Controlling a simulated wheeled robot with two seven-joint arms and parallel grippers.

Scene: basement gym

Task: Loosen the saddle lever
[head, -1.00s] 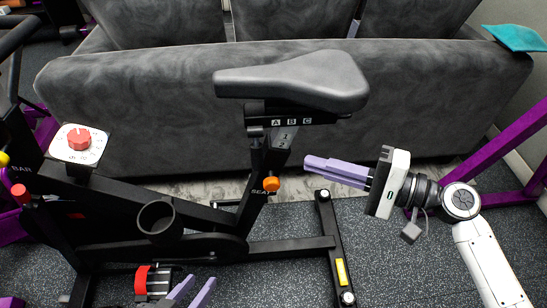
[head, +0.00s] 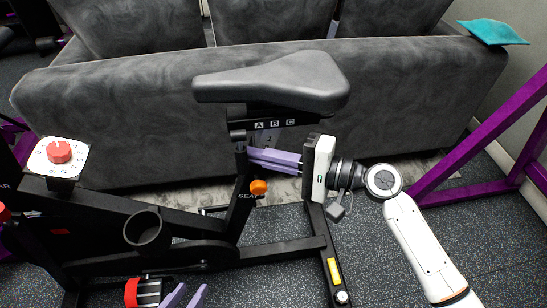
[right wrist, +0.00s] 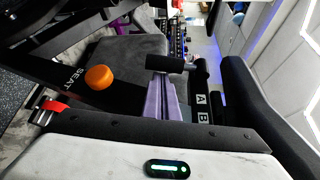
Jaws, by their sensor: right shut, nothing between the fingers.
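The black saddle (head: 272,82) sits on the exercise bike's seat post, above a rail marked A B C (head: 275,123). A short black lever (right wrist: 165,63) shows under the saddle in the right wrist view, beside that rail. My right gripper (head: 250,153) has its lilac fingers together and empty, reaching left to the post just below the saddle. In the right wrist view its fingertips (right wrist: 163,84) lie close to the lever; I cannot tell whether they touch. My left gripper (head: 186,292) is low at the bottom edge, its two lilac fingers apart and empty.
An orange knob (head: 258,187) marked SEAT is just below my right fingers. The bike frame carries a cup holder (head: 148,231) and a red dial (head: 59,152). A grey sofa (head: 420,95) stands behind; a purple frame (head: 480,140) is at right.

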